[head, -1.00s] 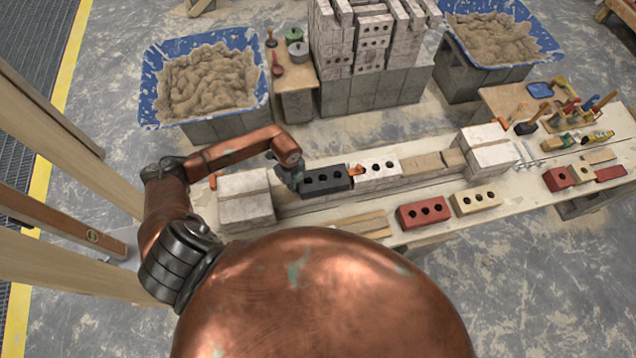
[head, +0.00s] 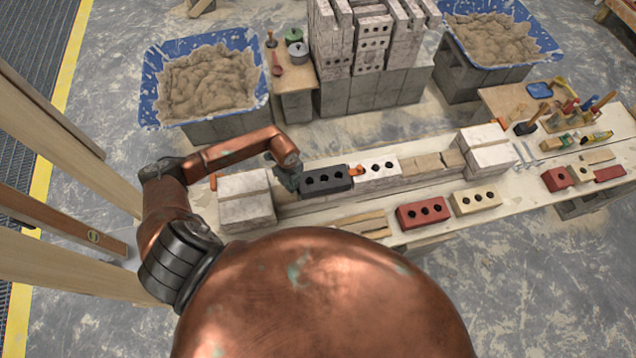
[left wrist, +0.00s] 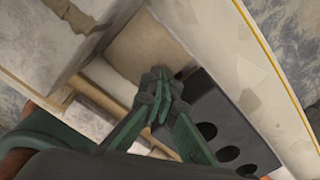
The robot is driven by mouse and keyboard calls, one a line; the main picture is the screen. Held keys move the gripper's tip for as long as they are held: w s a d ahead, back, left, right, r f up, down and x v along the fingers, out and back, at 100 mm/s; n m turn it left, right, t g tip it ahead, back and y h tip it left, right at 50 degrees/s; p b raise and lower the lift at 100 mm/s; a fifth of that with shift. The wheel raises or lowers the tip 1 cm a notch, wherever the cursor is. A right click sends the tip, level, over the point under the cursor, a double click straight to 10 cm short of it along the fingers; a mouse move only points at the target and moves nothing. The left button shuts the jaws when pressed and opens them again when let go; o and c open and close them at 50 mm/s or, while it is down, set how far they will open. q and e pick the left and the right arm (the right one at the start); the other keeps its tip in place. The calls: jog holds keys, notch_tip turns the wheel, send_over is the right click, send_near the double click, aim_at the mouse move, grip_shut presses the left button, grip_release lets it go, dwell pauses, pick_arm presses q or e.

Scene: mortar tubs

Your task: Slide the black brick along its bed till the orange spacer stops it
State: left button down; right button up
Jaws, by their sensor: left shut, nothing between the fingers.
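The black brick (head: 341,183) with a row of three holes lies on the bed of the low wall; its near end also shows in the left wrist view (left wrist: 205,100). The orange spacer (head: 357,170) sits at its right end, against a white holed brick (head: 378,177). I cannot tell whether black brick and spacer touch. My left gripper (head: 294,184) is at the brick's left end, fingers shut and empty. In the left wrist view its green fingers (left wrist: 165,80) are beside the brick's end face; contact is unclear. My right gripper is not in view.
Pale block stacks stand left (head: 246,211) and right (head: 487,160) of the bed. A red brick (head: 423,222) and a cream brick (head: 475,209) lie in front. Tubs of mortar (head: 208,85) and a brick stack (head: 366,92) stand behind.

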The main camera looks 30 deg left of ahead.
pick_arm(q)
jog(key=shift+s+a+r, duration=0.1)
jog(key=shift+a, duration=0.05)
notch_tip(320, 180, up, 9)
jog(key=p, duration=0.7)
dwell(0.7)
